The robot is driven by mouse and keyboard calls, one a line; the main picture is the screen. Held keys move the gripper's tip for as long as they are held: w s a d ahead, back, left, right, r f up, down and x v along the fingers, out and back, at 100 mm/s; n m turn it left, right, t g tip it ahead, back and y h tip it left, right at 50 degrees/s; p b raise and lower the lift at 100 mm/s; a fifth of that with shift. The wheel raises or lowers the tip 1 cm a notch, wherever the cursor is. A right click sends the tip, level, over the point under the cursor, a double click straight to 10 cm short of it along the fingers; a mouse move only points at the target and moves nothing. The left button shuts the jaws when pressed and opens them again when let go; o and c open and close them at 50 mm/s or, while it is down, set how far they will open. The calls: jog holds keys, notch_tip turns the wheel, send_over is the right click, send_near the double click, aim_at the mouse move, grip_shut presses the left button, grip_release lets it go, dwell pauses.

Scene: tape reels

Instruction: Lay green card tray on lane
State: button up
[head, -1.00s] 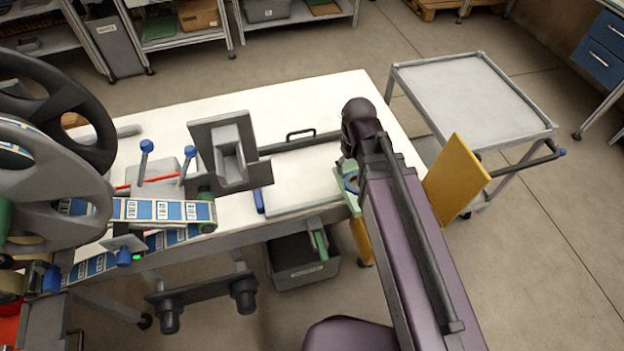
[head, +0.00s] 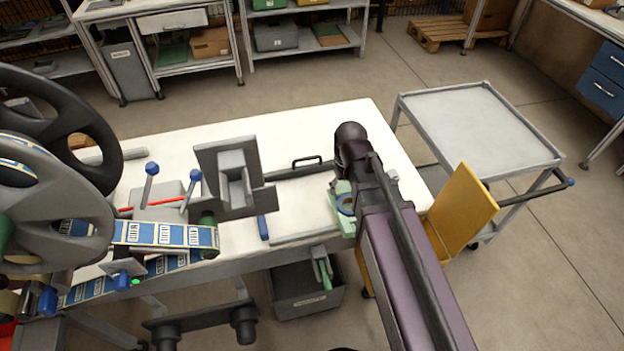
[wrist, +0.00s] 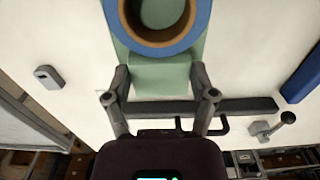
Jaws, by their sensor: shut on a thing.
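The pale green card tray (head: 342,226) is in my gripper, over the front edge of the white table near its right end. A tape roll with a blue rim and brown core (wrist: 190,36) lies on the tray. In the wrist view, my gripper (wrist: 159,78) has one finger on each side of the tray's narrow end (wrist: 160,82) and is shut on it. My dark wrist and arm hide part of the tray in the head view. The lane seems to be the pale strip (head: 298,205) between dark rails, left of the tray. I cannot tell the tray's height above the table.
A tape machine with large reels (head: 60,140) and a grey bracket (head: 228,178) stand to the left. A blue bar (head: 263,228) lies beside the strip. A grey bin (head: 300,295) is below the table. A yellow panel (head: 466,208) and a grey trolley (head: 478,122) are at right.

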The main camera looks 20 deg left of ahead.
send_over(312, 185)
jog(key=d, duration=0.1)
jog(key=shift+s+d+f+b, duration=0.1)
jog(key=shift+s+f+b, duration=0.1)
jog(key=shift+f+b, duration=0.3)
jog(key=shift+w+a+f, duration=0.25)
jog(key=shift+w+a, duration=0.1)
jog(key=shift+a, duration=0.3)
jog(key=shift+s+d+f+b, duration=0.1)
jog(key=shift+f+b, duration=1.5)
jog(key=shift+b, duration=0.15)
jog(key=shift+f, duration=0.1)
jog(key=o, duration=1.2)
jog(key=shift+r, duration=0.2)
notch_tip(312, 185, up, 12)
jog(key=p, duration=1.2)
